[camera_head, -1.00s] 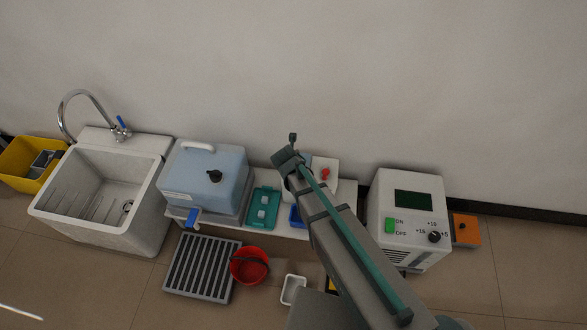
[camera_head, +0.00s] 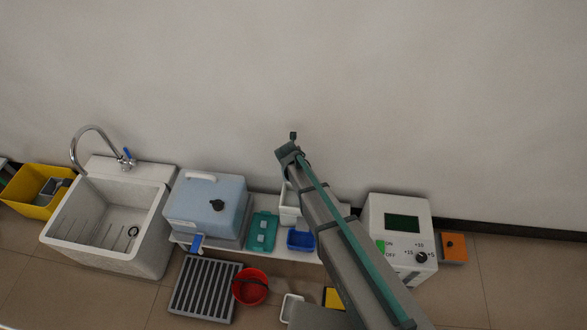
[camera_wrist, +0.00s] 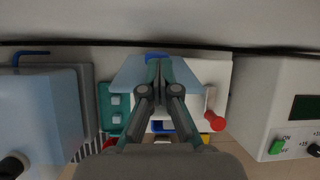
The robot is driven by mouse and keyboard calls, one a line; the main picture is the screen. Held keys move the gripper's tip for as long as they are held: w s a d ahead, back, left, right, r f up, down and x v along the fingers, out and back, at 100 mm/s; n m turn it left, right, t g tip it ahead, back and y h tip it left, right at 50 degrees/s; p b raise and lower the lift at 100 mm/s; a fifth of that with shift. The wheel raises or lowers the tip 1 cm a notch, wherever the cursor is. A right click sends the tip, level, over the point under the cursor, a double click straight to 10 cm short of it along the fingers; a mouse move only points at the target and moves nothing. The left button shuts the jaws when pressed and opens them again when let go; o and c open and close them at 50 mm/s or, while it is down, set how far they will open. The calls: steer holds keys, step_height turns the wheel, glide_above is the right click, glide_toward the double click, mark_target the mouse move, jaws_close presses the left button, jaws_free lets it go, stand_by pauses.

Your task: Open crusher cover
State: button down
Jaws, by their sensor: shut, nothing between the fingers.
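The crusher appears to be the white machine (camera_wrist: 221,72) with a red-tipped handle (camera_wrist: 214,121) on its right side in the wrist view. Its pale blue cover (camera_wrist: 203,73) lies beneath my gripper, partly hidden by the fingers; I cannot tell whether it is raised at all. My gripper (camera_wrist: 158,65) is shut and empty, its fingertips over the cover near its middle; contact cannot be made out. In the head view only a white part of the crusher (camera_head: 289,198) shows beside my arm, which hides the rest.
A blue-grey box with a black knob (camera_head: 217,205) stands left of the crusher, with a teal tray (camera_head: 262,247) between. A white control box (camera_head: 402,220) stands close on the right. The wall is just behind. A blue tray (camera_head: 300,240) lies in front.

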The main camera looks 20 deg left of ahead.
steer(key=shift+w+a, duration=0.1)
steer(key=shift+w, duration=0.5)
steer(key=shift+r, duration=0.1)
steer(key=v, duration=1.2)
steer(key=s+d+f+m+g+h, duration=0.1)
steer(key=s+d+f+m+g, duration=0.1)
steer(key=s+d+f+m, duration=0.5)
steer(key=s+d+f+m+g+p, duration=0.15)
steer(key=s+d+m, duration=0.4)
steer(key=m, duration=0.55)
steer(key=s+d+f+m+g+h+b, duration=0.1)
steer(key=s+d+f+m+g, duration=0.2)
steer(key=s+d+f+m, duration=0.35)
steer(key=s+d+f+m+g, duration=0.2)
steer(key=s+d+m, duration=0.5)
steer(key=s, duration=0.5)
steer(key=s+d+f+m+g+y+p, duration=0.1)
steer(key=s+d+f+m+g, duration=0.2)
steer(key=s+d+m, duration=0.4)
steer(key=s+d+g, duration=0.1)
steer(key=s+d, duration=0.2)
steer(key=s, duration=0.2)
steer(key=shift+s+d+y, duration=0.25)
steer(key=shift+s+y, duration=0.05)
steer(key=shift+s, duration=0.05)
